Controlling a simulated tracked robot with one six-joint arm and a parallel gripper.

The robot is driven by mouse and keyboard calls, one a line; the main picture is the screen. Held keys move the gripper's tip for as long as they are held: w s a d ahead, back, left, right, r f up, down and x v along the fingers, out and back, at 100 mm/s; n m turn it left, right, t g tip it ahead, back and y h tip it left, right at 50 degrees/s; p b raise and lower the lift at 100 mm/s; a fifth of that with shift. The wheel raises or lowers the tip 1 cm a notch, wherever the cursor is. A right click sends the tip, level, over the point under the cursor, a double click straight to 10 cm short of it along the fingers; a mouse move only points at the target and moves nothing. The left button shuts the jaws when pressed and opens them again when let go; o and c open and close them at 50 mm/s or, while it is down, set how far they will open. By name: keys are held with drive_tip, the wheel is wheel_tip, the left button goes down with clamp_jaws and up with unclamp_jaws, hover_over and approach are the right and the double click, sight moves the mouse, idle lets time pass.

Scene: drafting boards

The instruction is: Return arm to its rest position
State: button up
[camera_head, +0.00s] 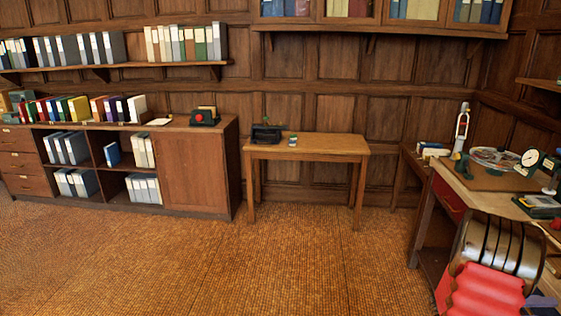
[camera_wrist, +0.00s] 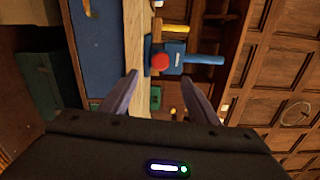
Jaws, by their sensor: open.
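My gripper (camera_wrist: 160,76) shows in the wrist view, with its two grey fingers spread apart and nothing held between them. Past the fingertips is a blue device with a red round part (camera_wrist: 172,60), and a small green item (camera_wrist: 155,98) appears in the gap between the fingers. Both look apart from the fingers, though the distance is hard to judge. The wrist picture is turned sideways. I cannot make out my gripper clearly in the head view.
A small wooden table (camera_head: 330,146) stands against the panelled wall, with a dark device (camera_head: 266,134) on it. A cabinet with binders (camera_head: 185,165) is at left. A cluttered workbench (camera_head: 455,180) and a red ribbed object (camera_head: 480,292) are at right. The middle floor (camera_head: 290,265) is clear.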

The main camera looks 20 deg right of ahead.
drive_tip(key=s+a+f+m+g+y, duration=0.3)
drive_tip(key=s+a+f+m+y, duration=0.3)
drive_tip(key=m, duration=0.5)
drive_tip(key=a+r+m+y, duration=0.2)
drive_tip(key=a+m+y, duration=0.1)
drive_tip(key=a+m, duration=0.65)
drive_tip(key=w+a+r+m+t+y, duration=0.2)
drive_tip(key=w+a+r+m+t, duration=0.15)
drive_tip(key=a, duration=0.65)
drive_tip(key=w+a+r+m+t+y, duration=0.1)
drive_tip(key=w+a+r+m+t, duration=0.25)
drive_tip(key=a, duration=0.65)
drive_tip(key=w+a+r+m+t+y, duration=0.2)
drive_tip(key=w+a+m, duration=0.3)
drive_tip(key=a, duration=0.5)
drive_tip(key=a+r+n+t+y, duration=0.1)
drive_tip(key=a+r+t, duration=0.2)
drive_tip(key=a, duration=0.6)
drive_tip(key=a+r+n+t+y, duration=0.1)
drive_tip(key=a+r+t, duration=0.2)
drive_tip(key=a+r, duration=0.5)
drive_tip(key=shift+w+a+t+y, duration=0.3)
drive_tip(key=shift+w+a, duration=0.05)
drive_tip(key=shift+a, duration=0.2)
